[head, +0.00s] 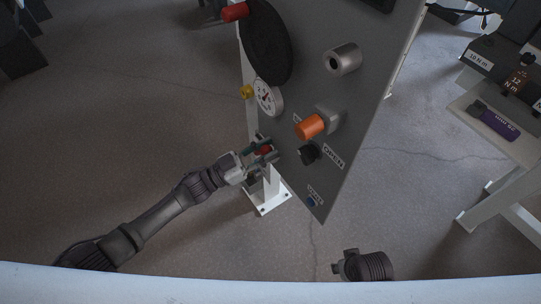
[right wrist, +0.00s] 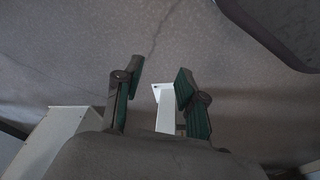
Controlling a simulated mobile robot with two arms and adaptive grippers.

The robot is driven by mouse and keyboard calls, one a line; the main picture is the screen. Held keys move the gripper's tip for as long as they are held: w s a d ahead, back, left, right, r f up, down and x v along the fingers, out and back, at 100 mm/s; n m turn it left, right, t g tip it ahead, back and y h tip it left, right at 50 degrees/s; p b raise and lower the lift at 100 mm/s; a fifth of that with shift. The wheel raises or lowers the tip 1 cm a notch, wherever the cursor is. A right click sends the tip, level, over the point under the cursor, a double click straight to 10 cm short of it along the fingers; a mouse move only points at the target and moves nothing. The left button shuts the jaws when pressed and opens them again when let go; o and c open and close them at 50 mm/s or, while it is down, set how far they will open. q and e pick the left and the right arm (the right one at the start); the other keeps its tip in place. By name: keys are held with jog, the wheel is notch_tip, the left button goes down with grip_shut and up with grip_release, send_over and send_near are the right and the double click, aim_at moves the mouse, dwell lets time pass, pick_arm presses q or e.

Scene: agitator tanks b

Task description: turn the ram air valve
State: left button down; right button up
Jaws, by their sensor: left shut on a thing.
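A grey upright panel (head: 300,85) stands in the middle of the head view. My left gripper (head: 265,150) is at its lower left edge, shut on a small red part, likely the ram air valve's handle (head: 265,151). The fingers hide most of this part, and I cannot read a label for it. My right gripper (right wrist: 158,92) is open and empty in the right wrist view, above the floor and away from the panel controls.
A bench with labelled tools (head: 497,122) is at right.

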aim_at(269, 118)
pick_arm(q)
jog(key=n, duration=0.1)
jog(key=w+a+r+n, duration=0.1)
jog(key=shift+w+n+t, duration=0.1)
jog(key=shift+n+t, duration=0.2)
jog(key=shift+t, duration=0.1)
jog(key=shift+w+a+r+n+t, duration=0.1)
jog(key=shift+w+a+n+t, duration=0.15)
jog(key=shift+n, duration=0.35)
jog(key=shift+w+a+r+n+t, duration=0.1)
jog(key=shift+w+n+t, duration=0.25)
jog(key=shift+n, duration=0.25)
jog(key=shift+w+a+r+n+t+y+p, duration=0.1)
jog(key=shift+w+a+n+t+y+p, duration=0.3)
jog(key=shift+n, duration=0.6)
jog(key=shift+w+a+n+t+y, duration=0.25)
jog(key=shift+w+n, duration=0.15)
jog(key=shift+n, duration=0.3)
jog(key=shift+w+a+n+t+y, duration=0.15)
jog(key=shift+w+a+n+t, duration=0.2)
jog(key=shift+n, duration=0.35)
pick_arm(e)
jog(key=shift+s+f, duration=0.2)
jog(key=shift+f, duration=0.45)
jog(key=shift+s+f, duration=0.15)
jog(key=shift+f, duration=0.45)
pick_arm(q)
jog(key=shift+w, duration=0.1)
jog(key=c, duration=0.8)
grip_release()
